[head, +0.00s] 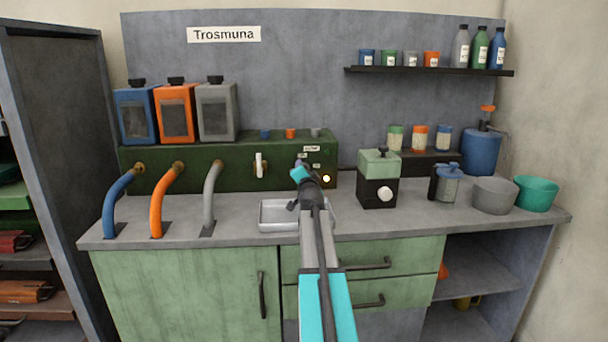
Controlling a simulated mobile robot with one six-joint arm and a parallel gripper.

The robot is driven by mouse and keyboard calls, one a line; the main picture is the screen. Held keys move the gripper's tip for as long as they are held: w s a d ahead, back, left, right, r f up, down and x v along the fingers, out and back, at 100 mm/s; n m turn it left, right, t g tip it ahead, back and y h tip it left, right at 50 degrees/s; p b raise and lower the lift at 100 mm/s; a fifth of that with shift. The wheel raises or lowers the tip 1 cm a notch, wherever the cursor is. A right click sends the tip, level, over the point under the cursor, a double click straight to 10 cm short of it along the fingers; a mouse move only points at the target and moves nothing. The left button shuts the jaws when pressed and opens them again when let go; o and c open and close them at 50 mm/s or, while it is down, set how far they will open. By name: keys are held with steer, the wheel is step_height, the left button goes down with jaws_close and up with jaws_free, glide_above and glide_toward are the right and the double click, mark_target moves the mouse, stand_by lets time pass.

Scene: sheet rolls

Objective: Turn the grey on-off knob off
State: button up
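The green machine (225,177) stands along the back of the counter. Small white labels (312,148) and a lit pale yellow lamp (326,179) show on the right of its front. A small grey piece (301,163) shows just above my gripper tip beside the labels. It may be the grey on-off knob, but it is mostly hidden and its setting cannot be read. My gripper (300,174) reaches forward with its teal tip in front of this panel. Whether it touches the knob, and whether its fingers are open or shut, cannot be told.
A white lever (259,165) sits left of my gripper on the machine front. A metal tray (275,215) lies below it, partly behind my arm. A green-and-black grinder (378,165) with a white knob stands close on the right. Blue, orange and grey hoses fill the left side.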

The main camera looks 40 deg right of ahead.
stand_by(0.3)
steer(key=o, duration=1.1)
steer(key=shift+c, duration=0.2)
